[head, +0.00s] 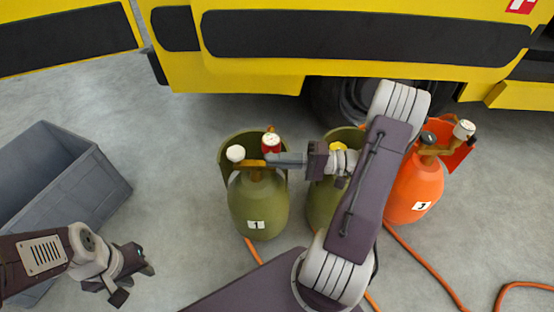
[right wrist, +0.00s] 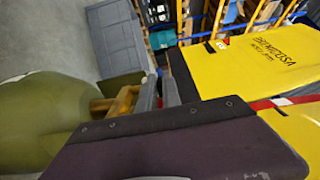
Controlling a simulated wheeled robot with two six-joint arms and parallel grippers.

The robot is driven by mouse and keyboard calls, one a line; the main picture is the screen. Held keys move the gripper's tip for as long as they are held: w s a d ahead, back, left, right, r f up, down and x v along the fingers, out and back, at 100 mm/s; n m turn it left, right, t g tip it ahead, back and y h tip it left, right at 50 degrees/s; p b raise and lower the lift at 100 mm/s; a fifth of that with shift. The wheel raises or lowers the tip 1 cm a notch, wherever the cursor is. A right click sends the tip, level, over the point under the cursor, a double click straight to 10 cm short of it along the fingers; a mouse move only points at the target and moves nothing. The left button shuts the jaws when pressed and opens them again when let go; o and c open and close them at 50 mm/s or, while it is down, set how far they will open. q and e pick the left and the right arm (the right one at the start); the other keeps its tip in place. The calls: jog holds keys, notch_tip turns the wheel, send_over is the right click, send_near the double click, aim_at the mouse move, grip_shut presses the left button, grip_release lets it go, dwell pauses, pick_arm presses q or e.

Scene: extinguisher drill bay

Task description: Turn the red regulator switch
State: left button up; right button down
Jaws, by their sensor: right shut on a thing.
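The red regulator switch (head: 271,145) has a pale round top. It sits on the orange-brown valve fitting of the green cylinder (head: 258,205) labelled 1. My right gripper (head: 274,159) reaches in from the right, its grey fingers closed at the red switch and largely hiding its lower part. My left gripper (head: 136,282) is open and empty at the lower left, away from the cylinders.
A second green cylinder (head: 321,205) is partly behind my right arm. An orange cylinder (head: 412,190) labelled 3 stands at the right. A grey crate (head: 100,160) is at the left. Orange hoses (head: 425,262) lie on the floor. A yellow vehicle (head: 250,75) stands behind.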

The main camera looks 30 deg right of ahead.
jog(key=c, duration=1.5)
grip_release()
jog(key=shift+r, duration=0.1)
notch_tip(320, 180, up, 4)
jog(key=p, duration=0.4)
jog(key=shift+r, duration=0.15)
jog(key=s+d+r+p, duration=0.1)
jog(key=s+r+p, duration=0.1)
jog(key=s, duration=0.1)
jog(key=s+d+r+p, duration=0.2)
jog(key=s, duration=0.2)
jog(key=s+d+r+p, duration=0.2)
jog(key=s, duration=0.1)
jog(key=shift+s+r, duration=0.25)
jog(key=shift+s, duration=0.1)
jog(key=shift+a, duration=0.1)
